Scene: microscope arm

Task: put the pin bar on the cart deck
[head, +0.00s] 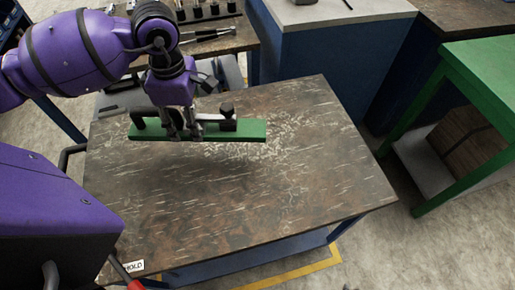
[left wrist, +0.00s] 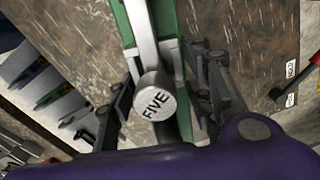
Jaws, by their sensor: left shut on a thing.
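The pin bar (head: 248,130) is a long green base with a grey bar and dark knobs on top. My left gripper (head: 178,132) is shut on it near its left half and holds it roughly level over the cart deck (head: 270,205). The deck is a worn brown surface with pale scratches. Whether the bar's underside touches the deck is hard to tell. My right gripper is not in view.
A grey case (head: 228,72) stands behind the deck's back left edge. A bench with tools (head: 215,35) and a blue cabinet (head: 320,60) are behind. A green table (head: 485,65) stands at right. A "HOLD" label (head: 134,267) marks the front left corner. The deck's middle and right are clear.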

